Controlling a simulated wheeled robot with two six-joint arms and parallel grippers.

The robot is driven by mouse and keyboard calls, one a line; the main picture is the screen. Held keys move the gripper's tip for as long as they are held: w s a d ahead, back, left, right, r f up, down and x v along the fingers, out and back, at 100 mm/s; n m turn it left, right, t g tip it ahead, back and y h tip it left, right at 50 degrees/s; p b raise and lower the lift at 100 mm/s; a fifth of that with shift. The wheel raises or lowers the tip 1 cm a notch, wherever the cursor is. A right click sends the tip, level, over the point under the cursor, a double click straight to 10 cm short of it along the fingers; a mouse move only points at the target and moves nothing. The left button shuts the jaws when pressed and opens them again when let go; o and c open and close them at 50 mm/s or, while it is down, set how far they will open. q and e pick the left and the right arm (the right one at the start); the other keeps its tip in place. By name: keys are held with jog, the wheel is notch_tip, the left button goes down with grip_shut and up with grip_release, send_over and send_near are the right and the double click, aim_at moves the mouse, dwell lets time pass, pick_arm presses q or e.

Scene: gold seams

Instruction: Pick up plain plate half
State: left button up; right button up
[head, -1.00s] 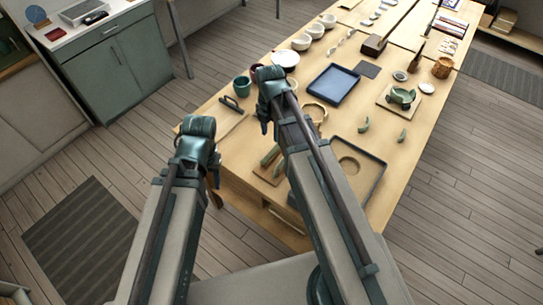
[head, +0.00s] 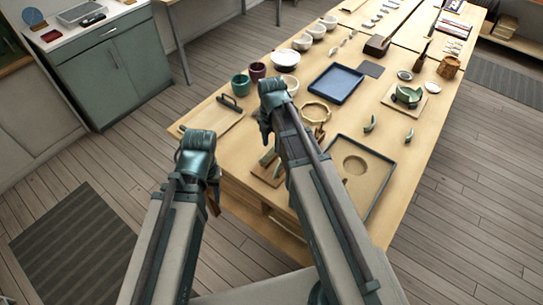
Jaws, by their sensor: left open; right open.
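I cannot make out a plain plate half for certain. Two small green curved shards lie on the wooden table (head: 440,120), one at its middle (head: 370,123) and one further right (head: 409,136). A broken green bowl (head: 407,97) sits on a square board behind them. My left gripper (head: 212,200) hangs at the table's near left edge, mostly hidden by its own wrist, with nothing seen in it. My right gripper (head: 265,132) points down over the near left part of the table, apart from the shards, with its fingertips hard to see.
A dark-rimmed tray (head: 378,195) lies at the near right and a blue tray (head: 336,83) further back. Cups (head: 257,71), a white plate (head: 285,58) and bowls (head: 302,42) line the left edge. A ring (head: 317,112) stands near my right arm.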

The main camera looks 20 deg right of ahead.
aim_at(272, 147)
pick_arm(q)
jog(key=shift+f+b, duration=0.75)
jog(key=shift+f, duration=0.5)
pick_arm(e)
jog(key=shift+f, duration=1.25)
pick_arm(q)
jog(key=shift+f, duration=0.25)
pick_arm(e)
jog(key=shift+f, duration=0.25)
grip_shut()
